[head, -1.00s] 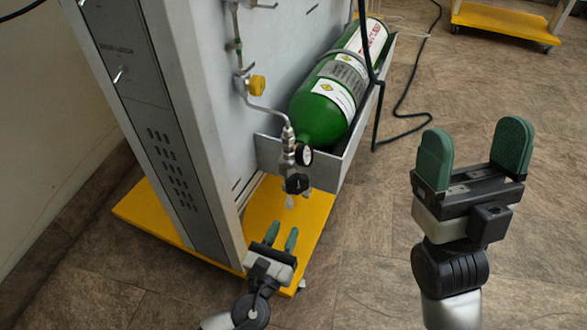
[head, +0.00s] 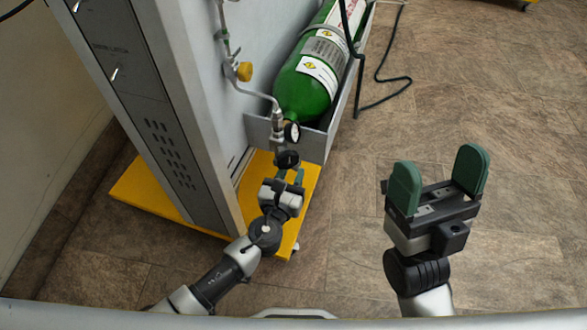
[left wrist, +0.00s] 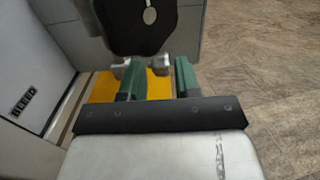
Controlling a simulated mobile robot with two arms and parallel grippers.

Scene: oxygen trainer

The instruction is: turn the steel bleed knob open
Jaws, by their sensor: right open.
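In the left wrist view, small steel pieces (left wrist: 160,65) show just below a black round knob (left wrist: 143,22), close to the fingertips. One lies between the fingers; I cannot tell which is the bleed knob, or whether a finger touches it. My left gripper (left wrist: 160,80) is open, with a gap between its green fingers. In the head view my left gripper (head: 289,175) is just below the black knob (head: 287,159), and the steel knob is hidden there. My right gripper (head: 438,180) is open and empty, off to the right.
The green cylinder (head: 305,85) lies in a grey tray (head: 332,125) beside the grey cabinet. A BLEED label (left wrist: 22,101) is on the panel.

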